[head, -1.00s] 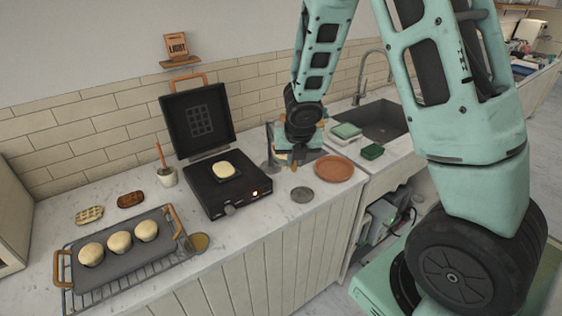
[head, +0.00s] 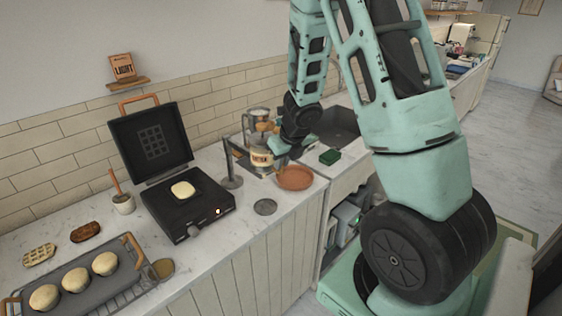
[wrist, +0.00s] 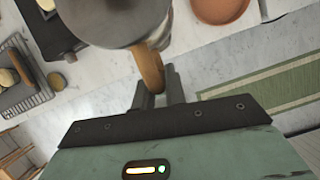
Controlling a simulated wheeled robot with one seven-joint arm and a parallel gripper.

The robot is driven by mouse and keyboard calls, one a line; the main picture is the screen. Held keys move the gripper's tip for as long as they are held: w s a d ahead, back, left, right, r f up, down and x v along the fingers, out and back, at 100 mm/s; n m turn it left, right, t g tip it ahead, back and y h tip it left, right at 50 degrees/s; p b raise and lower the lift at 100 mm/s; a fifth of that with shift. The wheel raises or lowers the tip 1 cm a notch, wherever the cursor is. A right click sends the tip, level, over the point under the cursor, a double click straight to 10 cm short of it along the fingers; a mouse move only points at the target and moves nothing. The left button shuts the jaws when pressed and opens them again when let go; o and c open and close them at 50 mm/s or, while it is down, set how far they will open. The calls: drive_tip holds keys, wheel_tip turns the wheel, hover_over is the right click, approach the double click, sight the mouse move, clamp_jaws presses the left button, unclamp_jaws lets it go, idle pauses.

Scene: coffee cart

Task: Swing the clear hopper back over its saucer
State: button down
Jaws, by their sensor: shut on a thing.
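My gripper (wrist: 157,95) is shut on a wooden handle (wrist: 150,68) in the wrist view. The handle joins a round grey, glassy vessel (wrist: 115,18), which looks like the hopper and is cut off by the frame's top edge. In the head view a labelled vessel (head: 261,159) hangs by my gripper (head: 277,146), with another greyish vessel (head: 257,117) behind it. I cannot tell which one is the clear hopper. A terracotta saucer (head: 295,178) lies on the counter just right of the labelled vessel; it also shows in the wrist view (wrist: 222,8). Neither vessel is over this saucer.
A metal post on a round base (head: 232,181) stands left of the vessels. A grey disc (head: 265,207) lies near the counter's front edge. The open black press (head: 187,202) is farther left. A green sponge (head: 330,157) lies by the sink (head: 335,124).

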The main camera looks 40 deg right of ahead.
drive_tip(key=shift+w+d+r, duration=0.1)
drive_tip(key=shift+d+r, duration=0.05)
drive_tip(key=shift+d, duration=0.15)
drive_tip(key=c, duration=1.5)
unclamp_jaws()
drive_tip(key=shift+d, duration=0.1)
drive_tip(key=shift+o, duration=0.2)
drive_tip(key=shift+r, duration=0.3)
drive_tip(key=p+v, duration=1)
drive_tip(key=v, duration=0.6)
drive_tip(key=shift+s+a+r, duration=0.2)
drive_tip(key=shift+s+r, duration=0.1)
